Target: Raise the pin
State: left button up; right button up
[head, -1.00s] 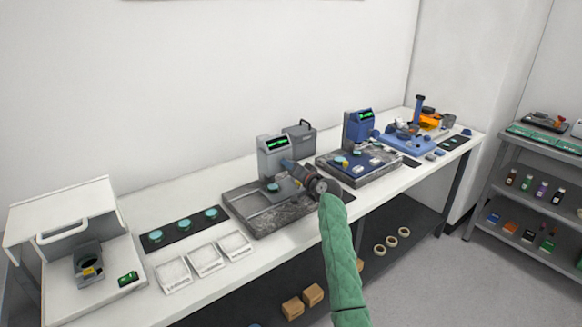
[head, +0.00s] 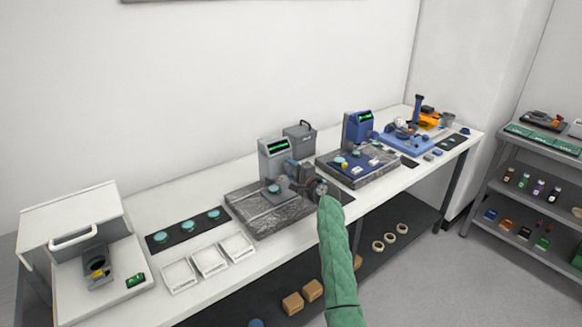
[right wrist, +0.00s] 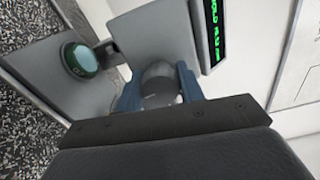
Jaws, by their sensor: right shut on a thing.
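The grey interferometer (head: 277,150), with a green-lit display, stands on the speckled stone slab (head: 245,200) at the middle of the bench. My right gripper (head: 291,176) is at its right side. In the right wrist view, my right gripper's blue fingers (right wrist: 160,92) are shut on a rounded grey knob (right wrist: 158,76) beside the grey housing (right wrist: 150,40). The knob's lower part and any pin attached to it are hidden. A green-rimmed glass disc (right wrist: 80,58) sits on the plate to the left. My left gripper is not in view.
A blue instrument (head: 358,130) stands on another slab to the right. A grey case (head: 300,138) stands behind.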

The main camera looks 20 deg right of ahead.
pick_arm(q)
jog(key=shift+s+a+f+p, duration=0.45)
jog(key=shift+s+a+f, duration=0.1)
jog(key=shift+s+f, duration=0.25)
pick_arm(e)
jog(key=shift+m, duration=1)
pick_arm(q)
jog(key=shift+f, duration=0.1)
pick_arm(e)
jog(key=o, duration=1)
jog(key=shift+s, duration=0.1)
jog(key=shift+s+d+f, duration=0.1)
jog(key=shift+s+d, duration=0.05)
jog(key=shift+s, duration=0.1)
jog(key=b+v, duration=0.2)
jog(key=v, duration=0.3)
jog(key=shift+s+d+b, duration=0.15)
jog(key=shift+s+b, duration=0.15)
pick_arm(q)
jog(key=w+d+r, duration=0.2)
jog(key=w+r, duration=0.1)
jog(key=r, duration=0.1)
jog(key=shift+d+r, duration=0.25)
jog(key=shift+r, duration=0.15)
pick_arm(e)
jog(key=shift+s+d, duration=0.2)
jog(key=shift+s, duration=0.45)
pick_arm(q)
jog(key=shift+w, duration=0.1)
